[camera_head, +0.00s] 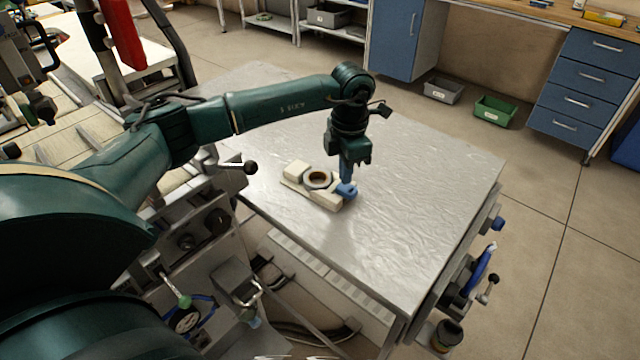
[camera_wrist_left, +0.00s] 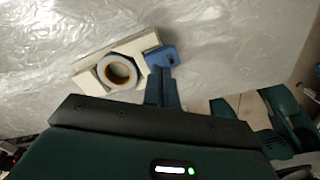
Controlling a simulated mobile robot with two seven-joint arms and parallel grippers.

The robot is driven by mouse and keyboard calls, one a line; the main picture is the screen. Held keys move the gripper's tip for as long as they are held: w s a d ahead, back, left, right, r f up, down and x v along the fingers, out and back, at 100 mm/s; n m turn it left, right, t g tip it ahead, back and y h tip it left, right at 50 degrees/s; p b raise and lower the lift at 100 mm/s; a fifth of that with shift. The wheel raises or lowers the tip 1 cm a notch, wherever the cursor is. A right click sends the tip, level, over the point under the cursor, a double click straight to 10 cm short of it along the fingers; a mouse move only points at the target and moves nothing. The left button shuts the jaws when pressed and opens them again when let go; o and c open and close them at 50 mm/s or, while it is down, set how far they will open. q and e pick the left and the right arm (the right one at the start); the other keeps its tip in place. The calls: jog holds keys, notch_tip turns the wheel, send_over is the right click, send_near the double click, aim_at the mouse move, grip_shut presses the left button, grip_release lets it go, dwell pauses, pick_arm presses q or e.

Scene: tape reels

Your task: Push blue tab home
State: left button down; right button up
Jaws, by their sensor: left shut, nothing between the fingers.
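A cream holder (camera_head: 296,170) lies on the metal-topped table, with a grey tape reel (camera_head: 307,182) with a brown core seated in it. The blue tab (camera_head: 348,190) is at the holder's right end. My left gripper (camera_head: 346,180) points down with its blue fingers shut and empty, right at the tab. In the left wrist view the blue tab (camera_wrist_left: 163,56) sits beside the end of the holder (camera_wrist_left: 130,46), near the reel (camera_wrist_left: 103,66). The shut fingertips (camera_wrist_left: 160,72) overlap the tab's near edge; I cannot tell whether they touch. My right gripper is out of view.
The table top (camera_head: 420,190) is otherwise bare around the holder. A vise with a blue handle (camera_head: 480,268) is at the table's right side. A grey bin (camera_head: 443,91) and a green bin (camera_head: 494,111) stand on the floor behind, near blue cabinets.

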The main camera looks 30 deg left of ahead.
pick_arm(q)
jog(key=shift+f+b, duration=0.75)
jog(key=shift+f, duration=0.25)
dwell(1.4)
jog(key=shift+r+p, duration=2.35)
jog(key=shift+r, duration=1.25)
jog(key=shift+f, duration=0.1)
